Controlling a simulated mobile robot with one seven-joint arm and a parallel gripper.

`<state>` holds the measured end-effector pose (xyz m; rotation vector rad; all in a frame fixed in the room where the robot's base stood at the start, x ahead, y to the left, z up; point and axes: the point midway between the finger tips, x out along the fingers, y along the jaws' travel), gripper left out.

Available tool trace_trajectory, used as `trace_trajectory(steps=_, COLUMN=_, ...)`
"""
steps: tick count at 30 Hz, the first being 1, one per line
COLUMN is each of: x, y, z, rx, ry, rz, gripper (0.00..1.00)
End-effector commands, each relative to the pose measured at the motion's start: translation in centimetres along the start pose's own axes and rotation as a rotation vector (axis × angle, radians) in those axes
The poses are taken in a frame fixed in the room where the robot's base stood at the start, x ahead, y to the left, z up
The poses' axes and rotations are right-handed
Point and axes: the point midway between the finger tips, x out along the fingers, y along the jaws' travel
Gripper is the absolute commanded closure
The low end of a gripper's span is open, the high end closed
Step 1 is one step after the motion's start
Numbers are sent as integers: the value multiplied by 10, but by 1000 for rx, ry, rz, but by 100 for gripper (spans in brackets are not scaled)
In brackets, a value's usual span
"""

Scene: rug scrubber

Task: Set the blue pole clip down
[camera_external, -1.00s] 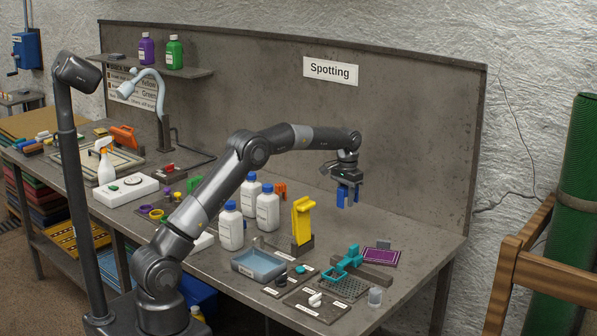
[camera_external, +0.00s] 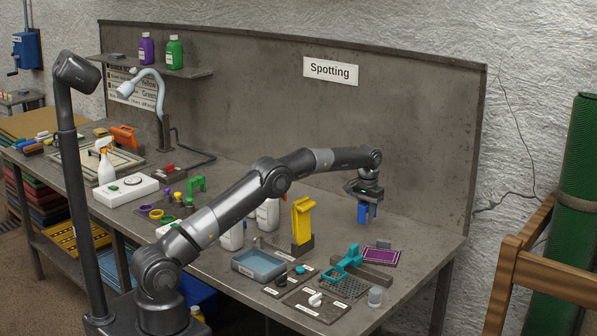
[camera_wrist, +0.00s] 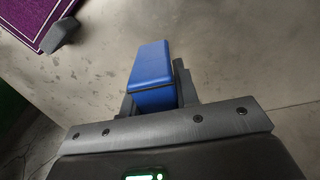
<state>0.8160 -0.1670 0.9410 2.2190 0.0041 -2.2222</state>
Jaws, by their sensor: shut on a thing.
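The blue pole clip (camera_external: 366,214) hangs below my gripper (camera_external: 369,199) near the back right of the bench. In the wrist view, the blue clip (camera_wrist: 152,72) sits between the dark fingers, and its far end sticks out past them. My gripper is shut on it and points down. The grey bench top (camera_wrist: 230,60) under it is bare. I cannot tell whether the clip's lower end touches the bench.
A purple mat (camera_external: 380,257) with a grey block (camera_external: 383,244) lies in front of the clip. A teal clip (camera_external: 344,265), a yellow clip (camera_external: 303,222) and a blue tray (camera_external: 258,265) are to the left. The back panel (camera_external: 420,130) rises behind.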

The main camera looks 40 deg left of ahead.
Motion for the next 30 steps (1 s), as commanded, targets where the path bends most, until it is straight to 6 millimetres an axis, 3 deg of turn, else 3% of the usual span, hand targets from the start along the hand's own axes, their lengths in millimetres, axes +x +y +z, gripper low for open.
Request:
trace_trajectory(steps=7, x=12, y=-7, z=-7, rx=2, ry=-1, rz=0, gripper=93)
trace_trajectory(steps=15, x=46, y=-7, z=-6, rx=2, ry=-1, rz=1, gripper=93)
trace_trajectory(steps=25, x=49, y=-7, z=-6, rx=2, ry=0, rz=1, gripper=93)
trace_trajectory(steps=26, x=49, y=-7, z=-6, rx=2, ry=1, rz=1, gripper=71)
trace_trajectory(steps=30, x=48, y=-7, z=-7, rx=2, ry=1, rz=1, gripper=60)
